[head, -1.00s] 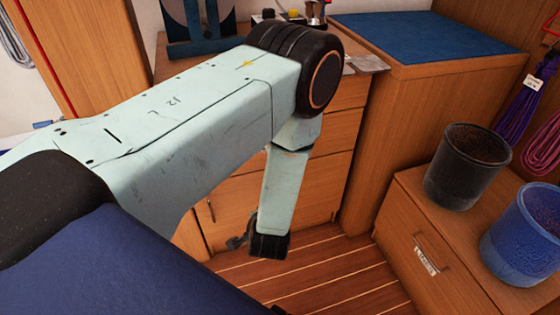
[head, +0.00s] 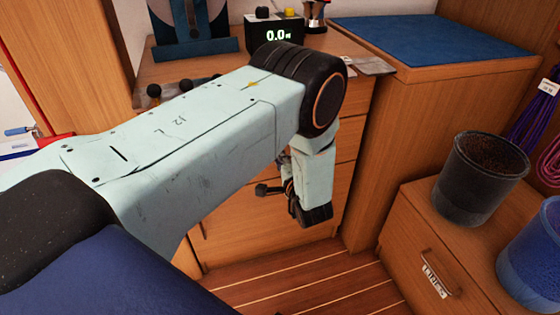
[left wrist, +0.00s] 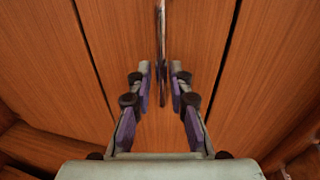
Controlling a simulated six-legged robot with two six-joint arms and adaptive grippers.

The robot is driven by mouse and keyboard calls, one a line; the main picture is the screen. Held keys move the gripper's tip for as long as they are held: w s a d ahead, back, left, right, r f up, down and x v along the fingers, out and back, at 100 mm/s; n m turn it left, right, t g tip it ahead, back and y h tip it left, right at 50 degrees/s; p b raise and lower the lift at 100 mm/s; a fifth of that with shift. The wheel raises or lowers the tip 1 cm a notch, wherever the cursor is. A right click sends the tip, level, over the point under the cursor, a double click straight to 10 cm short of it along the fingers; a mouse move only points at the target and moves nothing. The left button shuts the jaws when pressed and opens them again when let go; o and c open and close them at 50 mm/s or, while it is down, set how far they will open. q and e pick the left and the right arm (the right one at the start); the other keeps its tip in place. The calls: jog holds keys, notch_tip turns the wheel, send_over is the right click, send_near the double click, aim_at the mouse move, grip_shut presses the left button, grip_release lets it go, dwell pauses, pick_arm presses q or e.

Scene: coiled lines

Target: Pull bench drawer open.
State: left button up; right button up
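The wooden bench (head: 235,241) stands behind my left arm, with drawer fronts facing me. In the left wrist view a drawer front (left wrist: 130,40) fills the middle between two dark seams. A thin metal handle (left wrist: 162,52) runs up the picture on it. My left gripper (left wrist: 160,82) is open, its two purple-padded fingers on either side of the handle's lower end, with a gap showing on both sides. In the head view the left gripper (head: 273,189) is small and partly hidden by my wrist, close to the drawer fronts. My right gripper is not in view.
A lower chest at right has a drawer labelled LINES (head: 436,280) and carries a black bin (head: 477,180) and a blue bin (head: 535,255). Plank floor (head: 310,280) lies clear in front.

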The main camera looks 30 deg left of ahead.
pick_arm(q)
jog(key=shift+w+a, duration=0.45)
jog(key=shift+a, duration=0.05)
grip_shut()
dwell(0.6)
